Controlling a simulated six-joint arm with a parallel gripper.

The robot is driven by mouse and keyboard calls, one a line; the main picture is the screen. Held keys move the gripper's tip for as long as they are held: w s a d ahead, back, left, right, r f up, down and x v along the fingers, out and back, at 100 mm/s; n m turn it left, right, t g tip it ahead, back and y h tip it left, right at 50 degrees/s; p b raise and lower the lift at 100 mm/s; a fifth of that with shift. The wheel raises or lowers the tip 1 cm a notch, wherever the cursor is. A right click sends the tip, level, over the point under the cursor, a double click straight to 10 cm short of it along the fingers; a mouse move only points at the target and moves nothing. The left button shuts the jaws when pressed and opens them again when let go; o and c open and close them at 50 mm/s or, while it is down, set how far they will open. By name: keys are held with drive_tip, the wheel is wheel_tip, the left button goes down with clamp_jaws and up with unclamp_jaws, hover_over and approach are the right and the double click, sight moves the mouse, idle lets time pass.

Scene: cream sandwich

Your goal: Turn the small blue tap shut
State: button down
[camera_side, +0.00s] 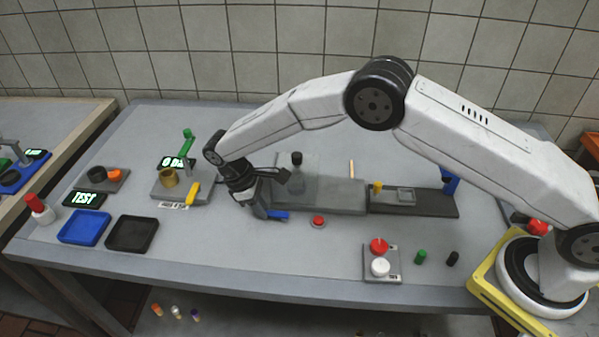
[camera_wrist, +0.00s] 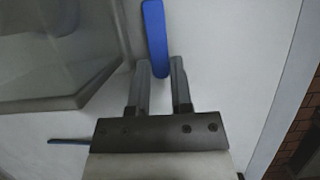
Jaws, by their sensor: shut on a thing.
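The small blue tap (camera_side: 279,215) is by the left front corner of the long grey block, and its blue handle (camera_wrist: 155,38) stretches up from between my fingers in the wrist view. My gripper (camera_side: 266,214) is low at the table and shut on the lower end of this handle. In the wrist view, one finger of my gripper (camera_wrist: 160,66) lies on each side of the handle. The tap's base and pivot cannot be made out.
The grey block (camera_side: 325,194) stands close on the right and fills the left of the wrist view. A red button (camera_side: 319,221) is just right of the tap.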

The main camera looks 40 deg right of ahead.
drive_tip(key=c, duration=0.5)
unclamp_jaws()
drive_tip(key=shift+n, duration=0.3)
drive_tip(key=shift+s+a+n+t, duration=0.35)
drive_tip(key=shift+s+n+t, duration=0.15)
drive_tip(key=shift+n, duration=0.5)
drive_tip(key=v, duration=0.8)
drive_tip(key=shift+s+d+r+m+t+y, duration=0.55)
drive_tip(key=shift+s+d+r+m, duration=0.85)
drive_tip(key=shift+d, duration=1.85)
drive_tip(key=shift+s+d+r+m+t+y, duration=0.5)
drive_tip(key=shift+s+d+r+m, duration=0.9)
drive_tip(key=shift+d, duration=1.85)
drive_tip(key=shift+s+d+m+t+y, duration=0.2)
drive_tip(key=shift+s+d+m+t, duration=0.5)
drive_tip(key=shift+s+d, duration=1.25)
drive_tip(key=shift+s+d+m+t+y, duration=0.2)
drive_tip(key=shift+s+d+m, duration=0.85)
drive_tip(key=shift+s, duration=1.85)
drive_tip(key=shift+s+d+m+t+y, duration=0.15)
drive_tip(key=shift+s+d+m+t, duration=0.55)
drive_tip(key=shift+s+d, duration=1.25)
